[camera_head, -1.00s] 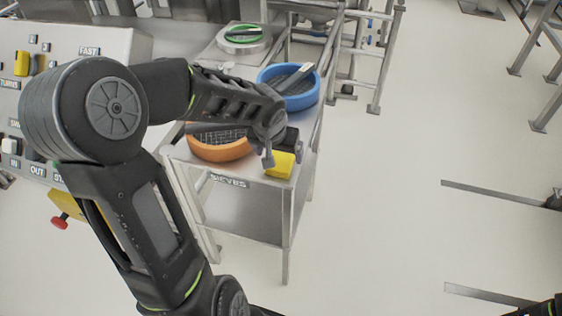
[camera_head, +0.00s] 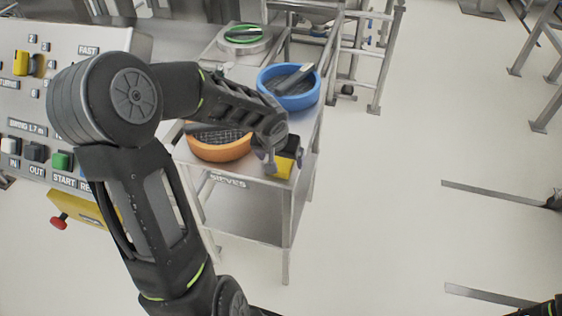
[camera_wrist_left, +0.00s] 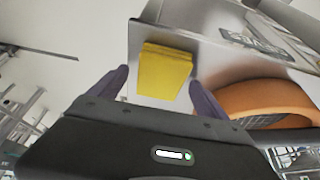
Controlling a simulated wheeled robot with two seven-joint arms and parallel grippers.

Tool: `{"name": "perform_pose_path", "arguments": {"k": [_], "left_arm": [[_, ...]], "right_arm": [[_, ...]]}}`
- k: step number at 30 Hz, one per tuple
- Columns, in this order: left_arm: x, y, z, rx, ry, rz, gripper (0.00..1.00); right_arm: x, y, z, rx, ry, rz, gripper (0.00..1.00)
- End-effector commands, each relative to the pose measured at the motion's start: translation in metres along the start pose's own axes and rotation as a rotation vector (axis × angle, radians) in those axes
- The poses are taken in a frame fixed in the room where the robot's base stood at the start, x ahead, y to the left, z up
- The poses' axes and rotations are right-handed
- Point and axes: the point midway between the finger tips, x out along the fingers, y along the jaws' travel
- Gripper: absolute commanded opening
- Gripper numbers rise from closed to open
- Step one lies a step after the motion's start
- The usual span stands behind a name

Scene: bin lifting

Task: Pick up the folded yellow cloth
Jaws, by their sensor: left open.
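The folded yellow cloth (camera_head: 284,170) lies on the front corner of the metal sieve table (camera_head: 232,172). In the left wrist view the cloth (camera_wrist_left: 164,71) lies flat, just beyond the fingertips and between their lines. My left gripper (camera_head: 285,158) is open and empty above the cloth, hiding part of it in the head view. In the left wrist view its two fingers (camera_wrist_left: 160,80) are spread wider than the cloth. Whether they touch the table I cannot tell. My right gripper does not show clearly; only a bit of dark arm is at the lower right edge.
An orange sieve (camera_head: 220,150) stands close beside the cloth, near one finger in the wrist view. A blue sieve (camera_head: 289,88) and a green sieve (camera_head: 246,33) are farther back. A control panel (camera_head: 40,90) stands at left. The floor at right is open.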

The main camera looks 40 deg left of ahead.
Motion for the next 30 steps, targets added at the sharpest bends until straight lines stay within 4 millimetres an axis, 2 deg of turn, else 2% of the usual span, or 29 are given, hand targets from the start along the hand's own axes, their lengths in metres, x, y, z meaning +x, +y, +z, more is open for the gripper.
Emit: {"name": "perform_pose_path", "arguments": {"k": [30], "left_arm": [[0.0044, -0.0001, 0.0018, 0.0, 0.0, 0.0, 0.87]], "right_arm": [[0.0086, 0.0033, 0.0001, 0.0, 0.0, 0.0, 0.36]]}}
